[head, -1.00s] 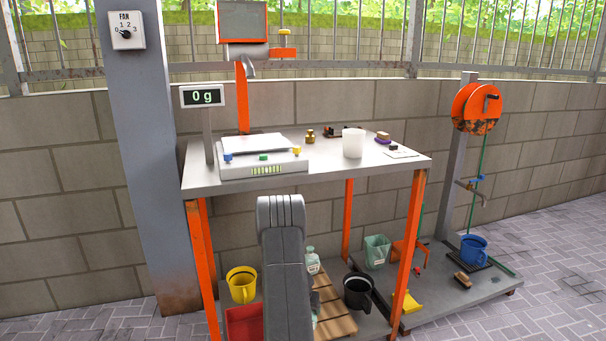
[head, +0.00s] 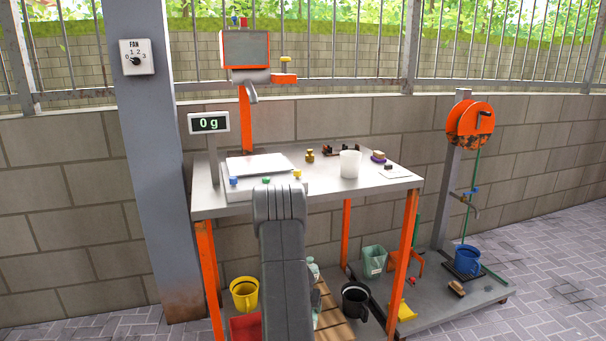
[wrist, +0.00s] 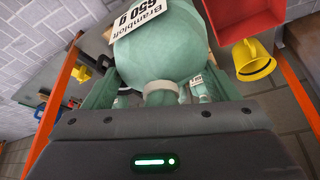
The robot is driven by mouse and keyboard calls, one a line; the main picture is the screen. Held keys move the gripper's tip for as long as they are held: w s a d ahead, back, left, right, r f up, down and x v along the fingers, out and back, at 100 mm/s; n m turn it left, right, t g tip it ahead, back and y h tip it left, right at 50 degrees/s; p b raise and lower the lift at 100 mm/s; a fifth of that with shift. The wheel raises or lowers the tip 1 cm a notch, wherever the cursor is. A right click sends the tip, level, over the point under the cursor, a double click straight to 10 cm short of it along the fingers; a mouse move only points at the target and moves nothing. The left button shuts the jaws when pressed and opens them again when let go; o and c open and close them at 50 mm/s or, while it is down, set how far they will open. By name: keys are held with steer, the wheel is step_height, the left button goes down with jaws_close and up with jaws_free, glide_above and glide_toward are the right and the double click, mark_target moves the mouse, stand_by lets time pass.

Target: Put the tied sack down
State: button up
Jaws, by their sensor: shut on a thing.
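The tied sack (wrist: 165,48) is a pale green, rounded bag with a white label reading 650 g, seen in the wrist view. A pale tie (wrist: 160,87) circles its narrow neck. My gripper (wrist: 160,95) is shut on the sack at the neck, with a green finger on either side. In the head view my own arm covers both the gripper and the sack. What lies directly under the sack is hidden, so I cannot tell whether it touches anything.
A slatted wooden pallet (head: 333,318) lies under the workbench (head: 215,206), between a yellow bucket (head: 244,293) and a black bucket (head: 355,302). A red bin (head: 245,327) sits at the front left. Orange legs (head: 405,262) flank the space.

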steer(key=s+r+p, duration=0.3)
steer(key=r+p, duration=0.5)
steer(key=r, duration=0.4)
steer(key=s+r+n+p, duration=0.1)
steer(key=s+r+p, duration=0.2)
steer(key=r+p, duration=0.5)
steer(key=s+r+p, duration=0.4)
steer(key=r+p, duration=0.4)
steer(key=r, duration=0.9)
steer(key=shift+r+n+y, duration=0.35)
steer(key=shift+n+y, duration=0.05)
